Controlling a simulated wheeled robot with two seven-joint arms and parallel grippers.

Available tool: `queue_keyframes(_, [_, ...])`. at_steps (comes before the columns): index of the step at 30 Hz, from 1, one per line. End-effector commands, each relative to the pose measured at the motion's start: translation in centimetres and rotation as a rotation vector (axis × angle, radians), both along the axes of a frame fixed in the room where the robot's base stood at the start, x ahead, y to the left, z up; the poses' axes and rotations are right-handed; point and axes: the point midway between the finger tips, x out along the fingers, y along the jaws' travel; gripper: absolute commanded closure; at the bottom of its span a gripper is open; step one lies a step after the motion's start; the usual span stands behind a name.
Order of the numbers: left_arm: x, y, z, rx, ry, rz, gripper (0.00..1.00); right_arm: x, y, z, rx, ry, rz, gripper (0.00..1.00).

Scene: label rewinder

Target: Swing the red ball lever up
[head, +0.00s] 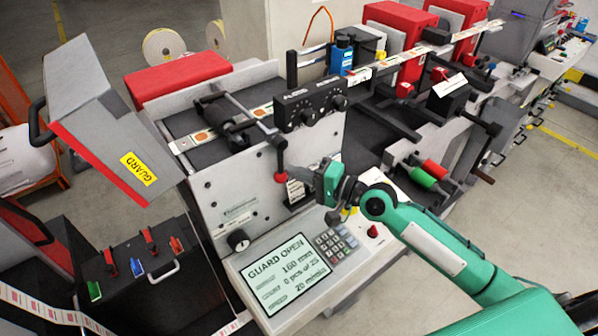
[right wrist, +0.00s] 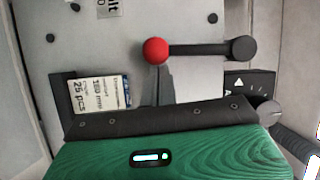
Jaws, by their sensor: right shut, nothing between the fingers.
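The red ball lever (head: 281,177) is on the front panel of the light grey machine. In the head view its ball hangs below a dark pivot. In the right wrist view the red ball (right wrist: 155,51) sits at the end of a dark rod running right to a round black pivot. My right gripper (head: 303,176) is shut and empty, just right of the ball in the head view. Its narrow fingertips (right wrist: 158,72) end right by the ball in the wrist view; I cannot tell whether they touch it. My left gripper is not in view.
A black knob box (head: 310,106) sits above right of the lever. The screen (head: 287,273) below reads GUARD OPEN, beside a keypad (head: 335,242). The grey guard (head: 110,120) stands raised at left. A small label plate (right wrist: 98,95) is near the fingers.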

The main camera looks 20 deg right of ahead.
Motion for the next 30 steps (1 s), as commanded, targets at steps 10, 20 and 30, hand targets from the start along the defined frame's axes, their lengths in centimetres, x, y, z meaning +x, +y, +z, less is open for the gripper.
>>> queue_keyframes(10, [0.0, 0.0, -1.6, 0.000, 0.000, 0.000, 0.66, -0.8, 2.0, -0.8, 0.192, 0.071, 0.004, 1.00])
queue_keyframes(20, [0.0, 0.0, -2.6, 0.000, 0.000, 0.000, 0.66, -1.8, 4.9, -0.5, 0.492, 0.180, 0.004, 1.00])
queue_keyframes(30, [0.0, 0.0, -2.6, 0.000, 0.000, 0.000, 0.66, -2.7, 7.4, 0.9, 0.786, 0.284, 0.002, 1.00])
